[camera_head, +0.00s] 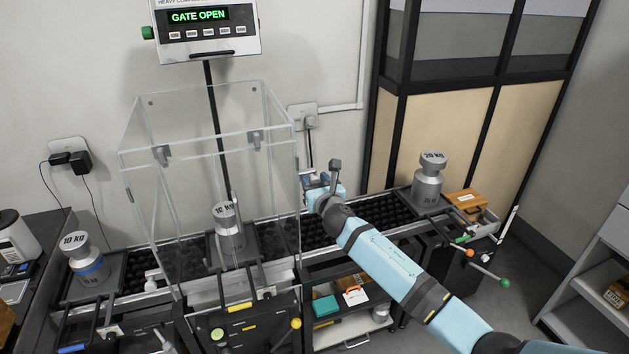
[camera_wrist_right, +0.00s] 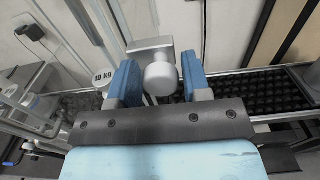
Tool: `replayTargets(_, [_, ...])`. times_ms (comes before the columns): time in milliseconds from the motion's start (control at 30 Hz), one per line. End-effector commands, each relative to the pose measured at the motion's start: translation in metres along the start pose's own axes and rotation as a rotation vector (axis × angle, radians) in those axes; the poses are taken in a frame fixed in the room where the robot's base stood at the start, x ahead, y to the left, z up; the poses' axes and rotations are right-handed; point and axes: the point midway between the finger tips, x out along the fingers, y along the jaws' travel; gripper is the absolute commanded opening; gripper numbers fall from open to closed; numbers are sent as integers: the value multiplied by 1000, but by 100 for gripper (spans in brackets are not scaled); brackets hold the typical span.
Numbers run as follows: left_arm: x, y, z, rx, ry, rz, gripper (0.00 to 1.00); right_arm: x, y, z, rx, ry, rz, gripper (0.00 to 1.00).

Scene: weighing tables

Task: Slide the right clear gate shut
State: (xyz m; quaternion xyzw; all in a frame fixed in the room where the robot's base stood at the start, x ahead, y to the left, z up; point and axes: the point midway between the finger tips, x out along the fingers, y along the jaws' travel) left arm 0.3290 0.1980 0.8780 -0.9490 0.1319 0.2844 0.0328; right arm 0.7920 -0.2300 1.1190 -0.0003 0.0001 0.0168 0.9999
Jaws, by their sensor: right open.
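The clear weighing box (camera_head: 150,205) stands over the roller track, and the display (camera_head: 198,16) above it reads "GATE OPEN". A clear panel (camera_head: 284,190) is on its right side; glare and overlap hide how far it is slid. My right gripper (camera_head: 312,182) is just outside that side. In the right wrist view its two blue fingers (camera_wrist_right: 160,73) are apart, on either side of a pale round knob (camera_wrist_right: 161,80) on a silver block (camera_wrist_right: 150,45). I cannot tell whether either finger touches the knob. My left gripper is out of view.
A 10 kg weight (camera_head: 229,228) stands inside the box. Another 10 kg weight (camera_head: 86,257) is at the left and a 20 kg weight (camera_head: 428,180) at the right. The black roller track (camera_head: 377,215) is bare between box and 20 kg weight, with my right arm above.

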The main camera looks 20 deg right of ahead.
Motion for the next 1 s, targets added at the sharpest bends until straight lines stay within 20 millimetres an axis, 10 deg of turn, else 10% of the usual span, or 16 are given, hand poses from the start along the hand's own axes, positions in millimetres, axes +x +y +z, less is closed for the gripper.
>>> replayTargets(367, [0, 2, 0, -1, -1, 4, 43, 6, 0, 0, 0, 0, 1, 44])
replayTargets(567, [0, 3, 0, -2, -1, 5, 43, 6, 0, 0, 0, 0, 1, 0])
replayTargets(1000, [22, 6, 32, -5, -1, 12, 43, 6, 0, -53, -2, 2, 1, 0])
